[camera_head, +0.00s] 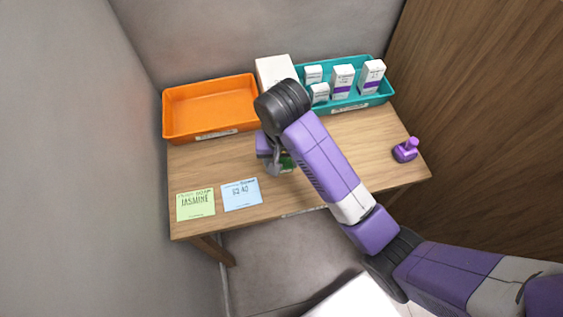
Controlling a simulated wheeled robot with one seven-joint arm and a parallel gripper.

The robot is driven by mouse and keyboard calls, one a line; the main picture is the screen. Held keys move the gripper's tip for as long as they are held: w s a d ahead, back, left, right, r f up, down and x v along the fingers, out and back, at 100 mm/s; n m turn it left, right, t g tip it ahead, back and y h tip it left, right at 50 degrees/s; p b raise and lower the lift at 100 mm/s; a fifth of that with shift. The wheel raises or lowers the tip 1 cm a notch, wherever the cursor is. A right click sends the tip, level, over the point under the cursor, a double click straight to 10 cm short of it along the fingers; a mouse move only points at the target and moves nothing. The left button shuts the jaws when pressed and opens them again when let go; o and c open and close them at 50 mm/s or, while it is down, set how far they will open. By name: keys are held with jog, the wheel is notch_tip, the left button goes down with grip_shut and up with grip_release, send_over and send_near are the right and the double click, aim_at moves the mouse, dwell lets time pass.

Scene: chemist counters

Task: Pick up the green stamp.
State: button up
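A green object (288,163), probably the green stamp, stands on the wooden counter near its middle. Only a small part of it shows; my arm and gripper hide the rest. My gripper (275,168) points down right at the left side of the green object. I cannot tell whether its fingers touch, surround or only stand in front of it. The finger gap is hidden.
A purple stamp (406,150) stands at the counter's right. An orange tray (211,132), a white box (275,69) and a teal tray (384,88) with several cartons line the back. Green (195,205) and blue (241,195) notes lie front left. Bare counter (350,135) lies right of my arm.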

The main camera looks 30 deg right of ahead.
jog(key=r+p, duration=0.1)
jog(key=r, duration=0.1)
jog(key=r+p, duration=0.2)
jog(key=r, duration=0.1)
jog(key=shift+w+d+r+p, duration=0.1)
jog(key=shift+w+d+p, duration=0.1)
jog(key=shift+p, duration=0.1)
notch_tip(320, 180, up, 2)
jog(key=shift+r+b, duration=0.1)
jog(key=shift+b, duration=0.5)
notch_tip(320, 180, up, 4)
jog(key=shift+s+a+f+p, duration=0.15)
jog(key=shift+f+p, duration=0.1)
jog(key=shift+p, duration=0.35)
jog(key=shift+r+b, duration=0.3)
jog(key=shift+r, duration=0.8)
